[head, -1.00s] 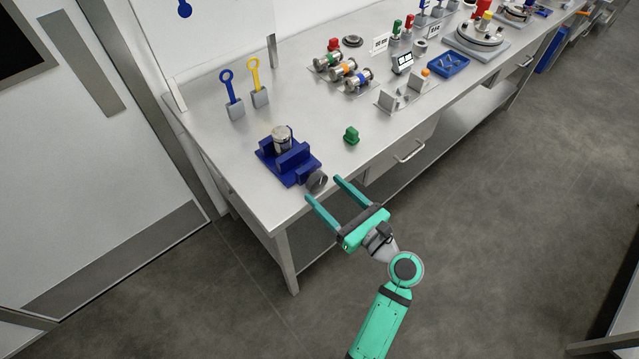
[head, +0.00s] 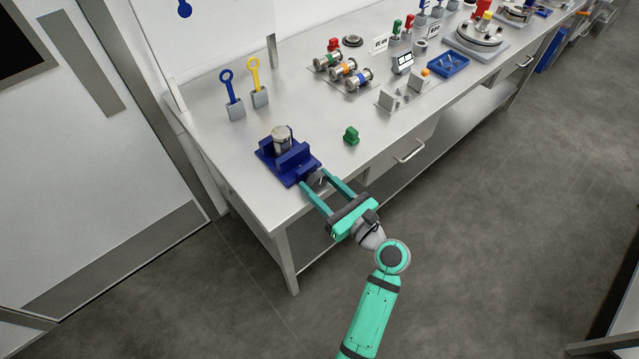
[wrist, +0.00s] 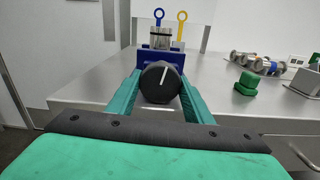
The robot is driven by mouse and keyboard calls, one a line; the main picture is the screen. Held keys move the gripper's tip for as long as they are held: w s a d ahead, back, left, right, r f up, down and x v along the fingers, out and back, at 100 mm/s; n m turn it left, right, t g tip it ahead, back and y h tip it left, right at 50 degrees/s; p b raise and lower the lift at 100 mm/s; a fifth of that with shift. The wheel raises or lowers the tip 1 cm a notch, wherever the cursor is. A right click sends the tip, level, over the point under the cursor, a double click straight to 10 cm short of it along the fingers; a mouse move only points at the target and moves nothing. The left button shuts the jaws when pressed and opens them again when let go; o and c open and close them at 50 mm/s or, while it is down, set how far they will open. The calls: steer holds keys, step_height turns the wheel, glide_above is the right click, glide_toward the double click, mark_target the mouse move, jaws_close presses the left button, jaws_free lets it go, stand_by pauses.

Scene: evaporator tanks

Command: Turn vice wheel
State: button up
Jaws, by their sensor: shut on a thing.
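The blue vice (head: 288,160) stands near the left front corner of the steel bench, with a metal cylinder (head: 282,139) between its jaws. Its dark wheel (wrist: 161,83) faces me in the wrist view, with a white line tilted slightly right of upright. In the head view the wheel (head: 316,180) is partly hidden by my gripper. My green gripper (head: 314,179) is shut on the wheel, one finger on each side of it. The wheel also shows between the fingers (wrist: 158,98) in the wrist view.
A green block (head: 351,136) sits right of the vice. Blue (head: 232,95) and yellow (head: 257,83) ring-topped tools stand behind it. Several metal fittings (head: 342,69) and a blue tray (head: 448,64) lie farther right. A drawer handle (head: 409,152) juts from the bench front.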

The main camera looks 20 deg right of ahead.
steer(key=shift+n, duration=1.5)
steer(key=o, duration=1)
steer(key=shift+o, duration=0.2)
steer(key=shift+d, duration=0.15)
steer(key=v, duration=1)
steer(key=shift+s, duration=0.4)
steer(key=shift+d, duration=0.1)
